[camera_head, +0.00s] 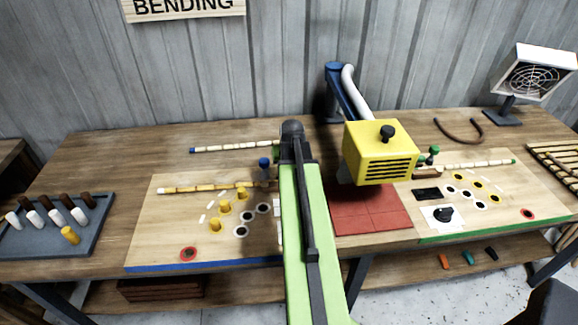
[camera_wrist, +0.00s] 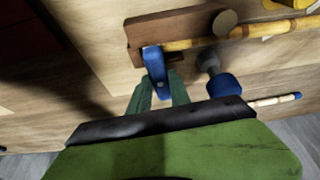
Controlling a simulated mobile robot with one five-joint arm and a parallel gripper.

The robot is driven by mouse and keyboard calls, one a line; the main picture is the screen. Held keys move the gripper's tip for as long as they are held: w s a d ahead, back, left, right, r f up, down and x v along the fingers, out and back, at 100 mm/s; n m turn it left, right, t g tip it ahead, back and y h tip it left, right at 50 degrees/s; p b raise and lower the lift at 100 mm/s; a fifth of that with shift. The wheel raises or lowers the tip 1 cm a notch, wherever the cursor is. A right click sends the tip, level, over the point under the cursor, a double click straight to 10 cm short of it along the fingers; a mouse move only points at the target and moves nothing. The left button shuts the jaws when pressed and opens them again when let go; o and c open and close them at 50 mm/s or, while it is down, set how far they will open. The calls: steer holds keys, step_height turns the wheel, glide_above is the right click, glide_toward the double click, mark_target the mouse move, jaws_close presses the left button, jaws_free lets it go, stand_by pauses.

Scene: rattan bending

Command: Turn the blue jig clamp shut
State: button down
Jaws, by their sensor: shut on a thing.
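The blue jig clamp lever (camera_wrist: 154,62) shows in the wrist view at the edge of a brown wooden block (camera_wrist: 145,32). My gripper (camera_wrist: 160,82) is shut on the lever, with its green fingers on either side of it. A rattan pole (camera_wrist: 205,41) runs along the block and past a round brown peg (camera_wrist: 225,22). The pole (camera_head: 210,188) also lies across the blue-edged board (camera_head: 150,240) in the head view. There, my arm hides my gripper and most of the clamp.
A blue knob on a grey post (camera_wrist: 220,88) stands close beside my fingers. Yellow pegs (camera_head: 225,207) stand on the same board. A yellow heater box (camera_head: 382,152) hangs over red tiles (camera_head: 370,215) at right. A peg tray (camera_head: 55,240) sits at far left.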

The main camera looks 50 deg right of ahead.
steer(key=shift+w+d+m, duration=0.1)
steer(key=shift+m, duration=0.3)
steer(key=c, duration=1.2)
jaws_free()
